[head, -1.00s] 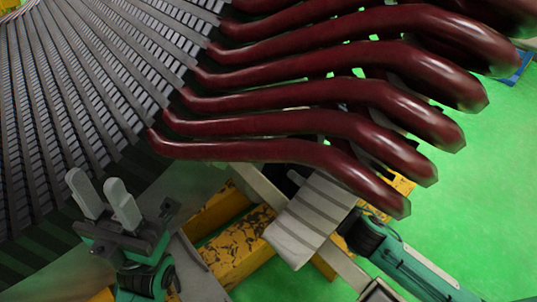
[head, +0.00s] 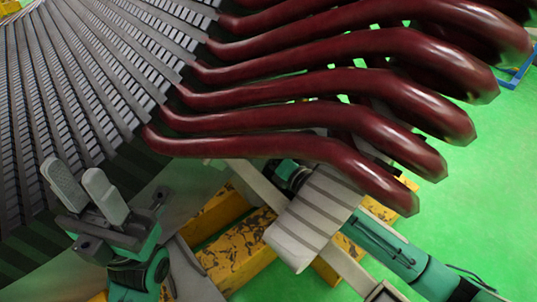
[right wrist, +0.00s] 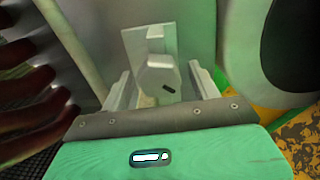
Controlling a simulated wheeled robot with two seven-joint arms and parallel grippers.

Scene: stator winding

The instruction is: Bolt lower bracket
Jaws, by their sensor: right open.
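In the head view a pale grey ribbed piece (head: 312,222), which may be the lower bracket, hangs below the ends of the dark red coils (head: 330,150). My left gripper (head: 72,172) is open and empty at the lower left, in front of the slotted stator core (head: 90,90). My right arm comes from the lower right and passes behind the ribbed piece; its gripper is hidden there. In the right wrist view my right gripper (right wrist: 158,84) is open. A pale grey block with a faceted, bolt-like end (right wrist: 158,72) shows between its fingers; contact cannot be told.
Yellow worn beams (head: 240,250) and a grey bar (head: 345,265) lie below the coils. In the right wrist view red coils (right wrist: 30,90) are close at the left and a large dark round opening (right wrist: 295,50) is at the right.

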